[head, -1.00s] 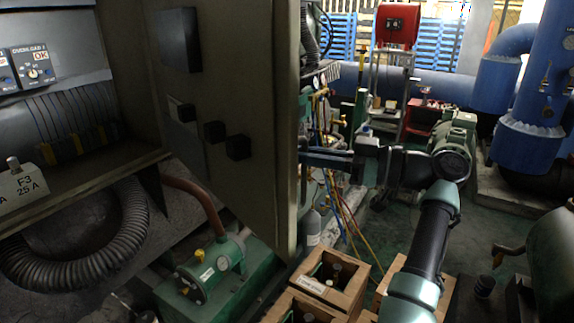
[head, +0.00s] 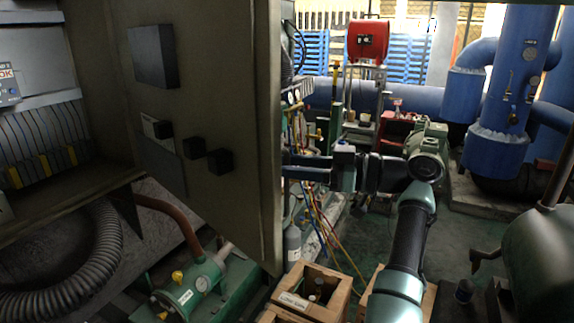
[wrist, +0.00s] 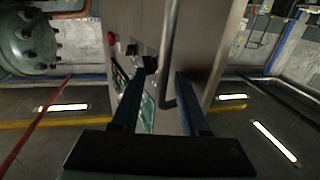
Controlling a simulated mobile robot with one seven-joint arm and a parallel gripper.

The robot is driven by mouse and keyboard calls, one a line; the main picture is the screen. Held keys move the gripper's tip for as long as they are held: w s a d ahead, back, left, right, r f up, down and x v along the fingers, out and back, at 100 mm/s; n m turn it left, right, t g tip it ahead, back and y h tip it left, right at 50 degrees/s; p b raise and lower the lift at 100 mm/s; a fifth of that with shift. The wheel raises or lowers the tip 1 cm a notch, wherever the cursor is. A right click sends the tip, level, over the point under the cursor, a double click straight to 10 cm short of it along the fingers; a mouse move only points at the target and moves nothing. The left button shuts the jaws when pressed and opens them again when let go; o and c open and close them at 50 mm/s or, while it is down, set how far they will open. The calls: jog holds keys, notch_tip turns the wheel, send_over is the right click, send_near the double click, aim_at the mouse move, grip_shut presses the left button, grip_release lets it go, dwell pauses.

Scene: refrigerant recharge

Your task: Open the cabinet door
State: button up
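The cabinet door (head: 225,95) stands open in the head view, its inner face with dark boxes toward me. The cabinet's interior (head: 40,140) shows at the left. In the wrist view the door's outer face (wrist: 210,40) carries a long bar handle (wrist: 168,50). My gripper (wrist: 160,74) is at this outer side, its two fingers apart. The handle's lower end lies between the fingers, closer to the right one; I cannot tell whether they touch. In the head view my arm reaches to the door's free edge, which hides the fingertips.
Wooden crates (head: 310,290) and a green pump (head: 190,290) stand on the floor below the door. Hoses (head: 320,220) hang behind its edge. A green tank (head: 545,255) is at the right. Blue pipes (head: 500,90) stand behind. Some floor right of my arm is clear.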

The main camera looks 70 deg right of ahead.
jog(key=shift+s, duration=0.25)
jog(key=s+b, duration=0.2)
jog(key=s, duration=1)
jog(key=shift+s+d, duration=0.3)
jog(key=shift+s, duration=0.05)
